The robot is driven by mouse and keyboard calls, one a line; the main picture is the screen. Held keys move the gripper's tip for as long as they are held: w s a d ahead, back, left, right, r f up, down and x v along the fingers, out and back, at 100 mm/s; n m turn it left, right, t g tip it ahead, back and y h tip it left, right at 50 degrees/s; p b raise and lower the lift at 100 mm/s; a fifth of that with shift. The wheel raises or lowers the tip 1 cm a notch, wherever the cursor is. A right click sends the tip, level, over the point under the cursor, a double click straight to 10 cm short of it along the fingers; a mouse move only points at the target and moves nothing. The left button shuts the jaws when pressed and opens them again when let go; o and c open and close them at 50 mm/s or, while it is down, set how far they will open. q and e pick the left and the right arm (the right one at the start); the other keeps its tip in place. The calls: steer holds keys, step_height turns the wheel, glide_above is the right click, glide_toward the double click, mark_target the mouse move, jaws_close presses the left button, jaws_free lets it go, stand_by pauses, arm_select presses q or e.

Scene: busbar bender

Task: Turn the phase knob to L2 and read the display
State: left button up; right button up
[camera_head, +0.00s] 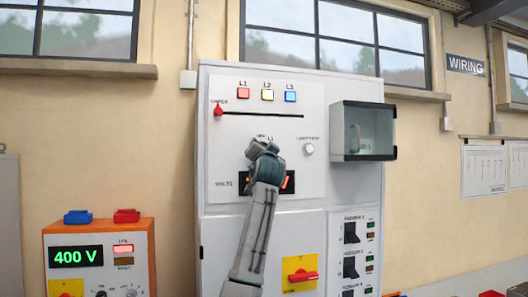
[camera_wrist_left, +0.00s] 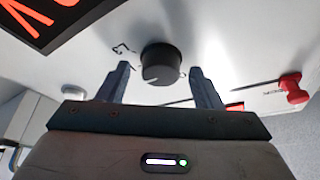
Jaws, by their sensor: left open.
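The display (camera_head: 289,182), marked VOLTS, is black with red digits and mostly hidden by my arm. Part of it shows in the left wrist view (camera_wrist_left: 48,14), cut off and unreadable.
A white button (camera_head: 308,148) and a clear-fronted box (camera_head: 363,130) are right of my gripper. An orange unit (camera_head: 98,258) reading 400 V stands left.

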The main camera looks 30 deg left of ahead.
arm_select(q)
steer(key=b+v, duration=0.6)
steer(key=v, duration=0.4)
steer(key=shift+s+d, duration=0.2)
steer(key=shift+s, duration=0.15)
steer(key=shift+f, duration=0.1)
